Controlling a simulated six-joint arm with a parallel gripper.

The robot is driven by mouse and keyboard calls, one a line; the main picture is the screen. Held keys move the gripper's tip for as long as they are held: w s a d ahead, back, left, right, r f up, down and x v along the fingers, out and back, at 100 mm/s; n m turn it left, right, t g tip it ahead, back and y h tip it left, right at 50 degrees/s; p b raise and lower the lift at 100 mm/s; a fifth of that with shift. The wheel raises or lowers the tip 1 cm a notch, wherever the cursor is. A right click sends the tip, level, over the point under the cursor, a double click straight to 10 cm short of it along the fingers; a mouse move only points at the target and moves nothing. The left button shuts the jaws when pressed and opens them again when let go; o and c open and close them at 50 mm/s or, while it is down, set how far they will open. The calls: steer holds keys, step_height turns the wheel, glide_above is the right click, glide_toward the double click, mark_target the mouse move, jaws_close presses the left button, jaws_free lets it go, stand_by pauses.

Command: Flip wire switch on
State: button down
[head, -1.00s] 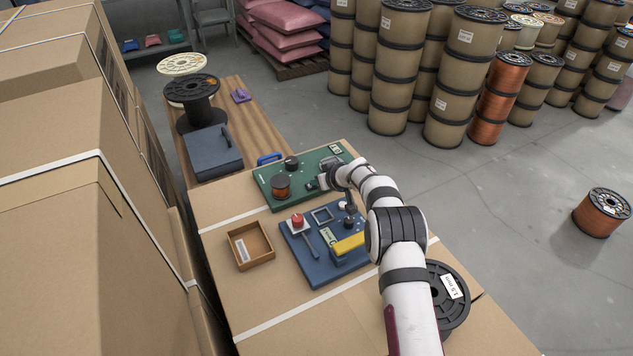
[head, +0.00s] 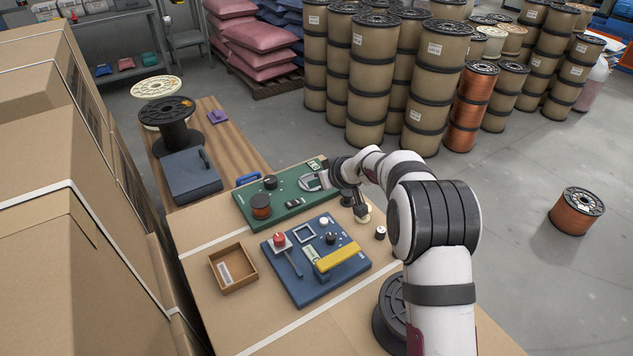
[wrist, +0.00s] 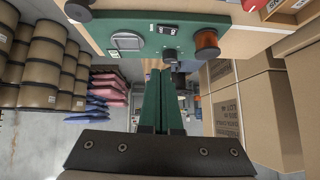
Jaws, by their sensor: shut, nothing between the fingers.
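The green panel (head: 240,208) lies on the cardboard-coloured bench top, with a small copper spool (head: 261,206), a black knob (head: 270,182), a small black switch (head: 293,203) and a grey oval meter (head: 308,181). In the wrist view the panel appears upside down across the top, with the switch (wrist: 168,29) between the meter (wrist: 128,40) and the spool (wrist: 206,40). Which way the switch is set cannot be told. My gripper (wrist: 162,76) is shut and empty, its green fingers together. In the head view my wrist is at the panel's right end, and the fingertips are hard to make out.
A blue panel (head: 293,290) with a red button (head: 279,239) and a yellow lever (head: 338,256) lies in front. An open brown tray (head: 242,280) stands at its left. Stacked boxes (head: 40,150) wall off the left side. Tall spool stacks stand behind on the floor.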

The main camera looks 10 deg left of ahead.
glide_above(288, 201)
steer(key=s+d, duration=0.2)
steer(key=d, duration=0.1)
steer(key=shift+g, duration=0.3)
steer(key=f, duration=0.7)
steer(key=shift+w+a+f, duration=0.15)
steer(key=shift+w+a, duration=0.05)
step_height(288, 201, down, 2)
steer(key=shift+s+f+y, duration=0.15)
steer(key=shift+f+y, duration=0.1)
steer(key=shift+y, duration=0.05)
steer(key=shift+a+f, duration=0.1)
steer(key=shift+f, duration=0.35)
